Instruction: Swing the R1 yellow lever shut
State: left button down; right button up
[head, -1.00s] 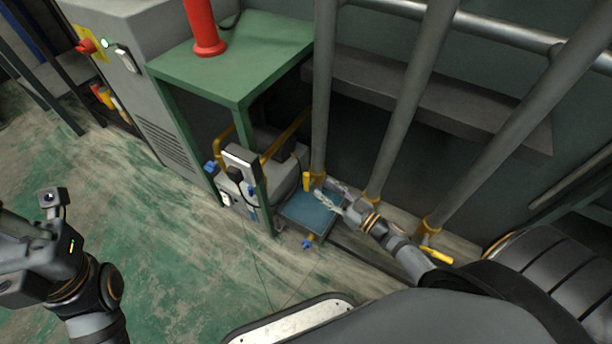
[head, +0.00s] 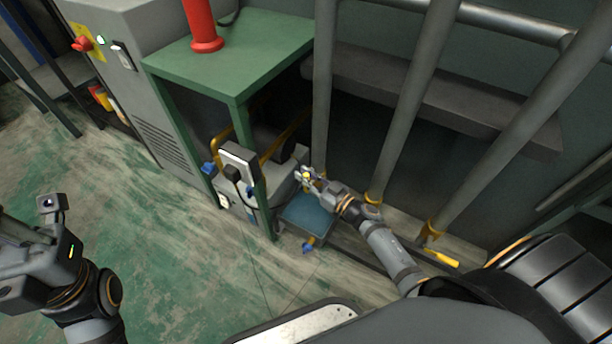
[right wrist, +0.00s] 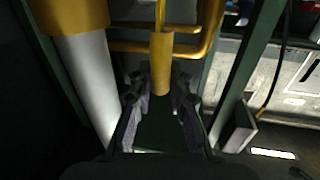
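A yellow lever (head: 306,176) is at the foot of the leftmost grey pipe; no label that names it R1 is readable. In the right wrist view the yellow lever (right wrist: 161,66) hangs down in the middle of the picture. My right gripper (head: 307,175) is at this lever. In the right wrist view its two fingers (right wrist: 161,92) are apart, one on each side of the lever's lower end, with gaps showing. The fingers partly hide the lever in the head view. My left arm's hand (head: 38,255) is at the left edge, its fingertips cut off or hidden.
Another yellow lever (head: 441,258) sticks out at the rightmost pipe's foot. A blue tray-like box (head: 308,218) and a grey machine with a gauge box (head: 238,163) stand beside my right gripper. A green table (head: 235,62) stands behind. The green floor at left is clear.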

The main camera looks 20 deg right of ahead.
grip_shut()
jog(key=s+t+b, duration=0.1)
jog(key=b, duration=0.1)
jog(key=d+t+y+b, duration=0.1)
jog(key=b, duration=0.2)
jog(key=shift+s+d+f+m+t+b, duration=0.1)
jog(key=shift+s+f+m+t+b, duration=0.15)
jog(key=shift+s+m+t+b, duration=0.1)
jog(key=o, duration=0.6)
grip_release()
jog(key=shift+r, duration=0.1)
